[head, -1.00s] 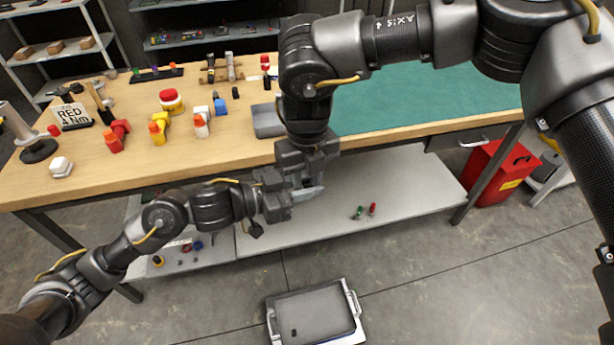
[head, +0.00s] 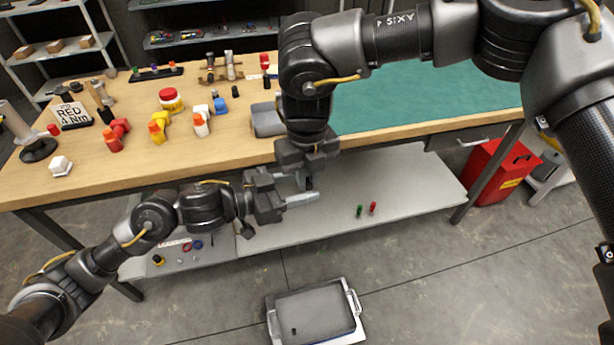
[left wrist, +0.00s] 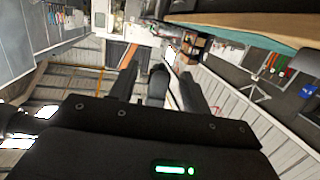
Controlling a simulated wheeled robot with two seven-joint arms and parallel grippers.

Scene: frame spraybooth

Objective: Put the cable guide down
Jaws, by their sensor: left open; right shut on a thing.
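My right gripper (head: 302,178) points down in front of the bench's front edge. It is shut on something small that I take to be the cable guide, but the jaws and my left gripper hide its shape. My left gripper (head: 298,190) reaches in from the left, just below and beside the right one, with its fingers apart. In the left wrist view, the left fingers (left wrist: 160,92) stand apart. A dark shape (left wrist: 157,82) shows between them; I cannot tell whether it is the guide or part of my right gripper.
The wooden bench (head: 110,172) carries several coloured tools, a grey block (head: 267,120) and a green mat (head: 430,100). A lower shelf (head: 400,185) is mostly clear. A grey tray (head: 338,310) is on the floor, and a red bin (head: 500,172) stands at right.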

